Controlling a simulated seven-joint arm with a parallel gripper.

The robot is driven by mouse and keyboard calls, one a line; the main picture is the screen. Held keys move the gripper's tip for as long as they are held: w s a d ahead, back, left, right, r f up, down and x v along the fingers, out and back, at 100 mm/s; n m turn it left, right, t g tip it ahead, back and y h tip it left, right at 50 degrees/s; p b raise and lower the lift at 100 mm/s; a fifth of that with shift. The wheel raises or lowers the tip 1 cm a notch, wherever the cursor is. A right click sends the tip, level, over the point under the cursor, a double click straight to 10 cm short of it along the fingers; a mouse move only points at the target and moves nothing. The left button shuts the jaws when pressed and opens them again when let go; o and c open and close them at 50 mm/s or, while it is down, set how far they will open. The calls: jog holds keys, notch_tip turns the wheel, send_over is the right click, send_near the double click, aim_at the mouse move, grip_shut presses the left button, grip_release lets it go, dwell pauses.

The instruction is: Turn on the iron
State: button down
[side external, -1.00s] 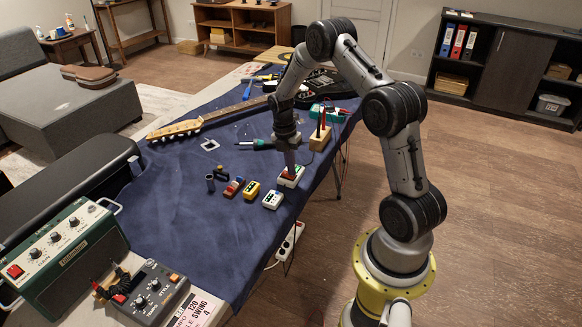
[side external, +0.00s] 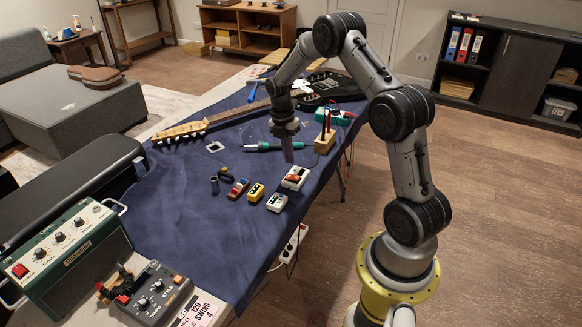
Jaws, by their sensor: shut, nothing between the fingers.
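A soldering iron with a teal handle (side external: 262,147) lies on the blue cloth, partly hidden behind my gripper. A white box with an orange-red switch on top (side external: 295,178) sits near the cloth's right edge. I cannot tell which way the switch is set, nor see any cord joining the box to the iron. My gripper (side external: 289,160) points down, shut and empty, above the cloth just behind the white box. It looks clear of the box.
Small pedals, red (side external: 238,188), yellow (side external: 256,193) and white (side external: 277,202), stand left of the box. A wooden block (side external: 325,143) holding red-handled tools and a teal case (side external: 336,117) are behind right. A guitar (side external: 245,113) lies at the back. The front cloth is clear.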

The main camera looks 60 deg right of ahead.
aim_at(296, 177)
notch_tip(296, 177, up, 9)
jog(key=w, duration=0.1)
jog(key=shift+f, duration=0.1)
dwell(0.3)
jog(key=shift+s+r, duration=0.2)
jog(key=shift+s, duration=0.5)
jog(key=f, duration=0.4)
jog(key=s+f, duration=0.1)
jog(key=f, duration=0.4)
jog(key=s+f, duration=0.1)
jog(key=f, duration=0.4)
